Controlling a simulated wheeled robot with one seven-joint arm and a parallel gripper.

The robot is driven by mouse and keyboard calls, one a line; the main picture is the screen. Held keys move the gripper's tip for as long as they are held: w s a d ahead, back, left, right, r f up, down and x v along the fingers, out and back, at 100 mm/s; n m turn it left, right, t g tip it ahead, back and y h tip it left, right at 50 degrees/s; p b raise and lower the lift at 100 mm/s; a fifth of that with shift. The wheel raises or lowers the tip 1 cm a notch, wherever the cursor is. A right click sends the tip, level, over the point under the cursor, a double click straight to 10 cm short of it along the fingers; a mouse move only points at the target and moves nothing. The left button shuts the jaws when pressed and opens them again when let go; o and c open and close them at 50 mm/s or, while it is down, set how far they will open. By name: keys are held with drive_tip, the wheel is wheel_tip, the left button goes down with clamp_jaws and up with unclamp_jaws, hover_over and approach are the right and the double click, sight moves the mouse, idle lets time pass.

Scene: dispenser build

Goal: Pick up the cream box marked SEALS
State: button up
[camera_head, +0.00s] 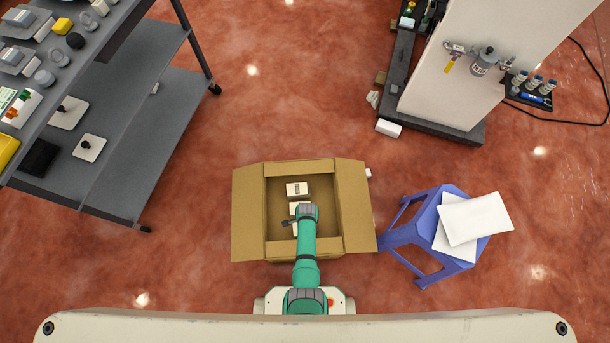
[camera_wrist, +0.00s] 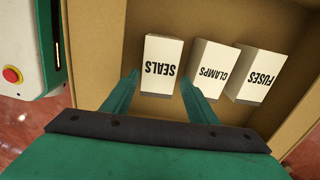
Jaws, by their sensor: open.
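The cream box marked SEALS (camera_wrist: 161,64) stands inside an open cardboard carton, at the left of a row of three boxes in the wrist view. My gripper (camera_wrist: 158,80) is open, its two green fingers reaching toward the SEALS box, one near each side of its lower end. I cannot tell whether they touch it. The right finger also comes close to the box marked CLAMPS (camera_wrist: 212,68). In the head view my arm hides part of the carton's inside, and I cannot tell there which box is SEALS.
The box marked FUSES (camera_wrist: 257,75) is at the right of the row. The carton (camera_head: 251,212) has its flaps folded outward. A blue stool (camera_head: 428,226) with white packets stands to its right. A grey shelf rack (camera_head: 150,115) is at the left. Red floor lies between.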

drive_tip(key=shift+s+a+f, duration=0.1)
drive_tip(key=shift+a+f, duration=0.1)
drive_tip(key=shift+f, duration=0.55)
drive_tip(key=shift+a+f, duration=0.15)
drive_tip(key=shift+f, duration=1.65)
drive_tip(key=c, duration=0.9)
